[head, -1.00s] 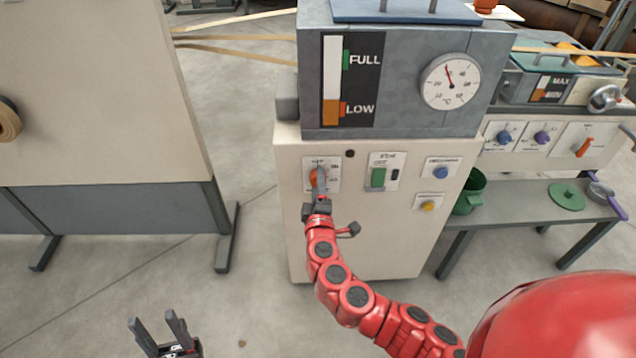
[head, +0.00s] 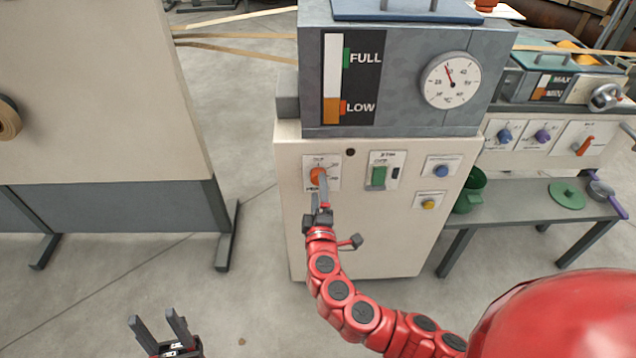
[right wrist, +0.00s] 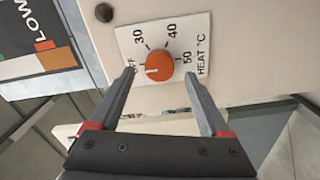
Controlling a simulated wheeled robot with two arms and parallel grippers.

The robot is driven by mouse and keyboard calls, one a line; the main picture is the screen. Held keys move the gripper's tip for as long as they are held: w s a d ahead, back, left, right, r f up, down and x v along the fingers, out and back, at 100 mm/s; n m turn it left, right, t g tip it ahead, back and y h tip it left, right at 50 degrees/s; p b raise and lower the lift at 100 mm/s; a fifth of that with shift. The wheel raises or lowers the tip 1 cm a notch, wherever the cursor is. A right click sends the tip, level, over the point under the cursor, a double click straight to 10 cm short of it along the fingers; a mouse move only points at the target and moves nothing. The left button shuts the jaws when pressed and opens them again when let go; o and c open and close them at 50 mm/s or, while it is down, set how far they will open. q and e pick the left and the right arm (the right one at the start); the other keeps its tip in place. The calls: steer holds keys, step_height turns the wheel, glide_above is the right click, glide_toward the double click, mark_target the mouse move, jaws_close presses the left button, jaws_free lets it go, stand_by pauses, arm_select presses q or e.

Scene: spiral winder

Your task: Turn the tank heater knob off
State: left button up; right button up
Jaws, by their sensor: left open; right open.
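The tank heater knob (head: 315,176) is a round orange dial on a white plate on the cream cabinet's front. In the right wrist view the knob (right wrist: 159,66) has a white mark pointing to the OFF side of its scale, away from 30, 40 and 50. My right gripper (head: 320,186) is open and empty just in front of the knob. In the right wrist view its fingertips (right wrist: 160,74) spread to either side of the knob, with gaps showing. My left gripper (head: 160,316) is open and empty, low at the left, far from the cabinet.
A green switch (head: 378,177), a blue button (head: 441,171) and a yellow button (head: 429,204) sit right of the knob. The grey tank (head: 405,60) with a dial gauge (head: 450,80) is above. A grey table (head: 525,215) stands right. Floor in front is clear.

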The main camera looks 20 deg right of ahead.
steer(key=b+v, duration=0.1)
steer(key=v, duration=1.3)
steer(key=shift+w, duration=0.15)
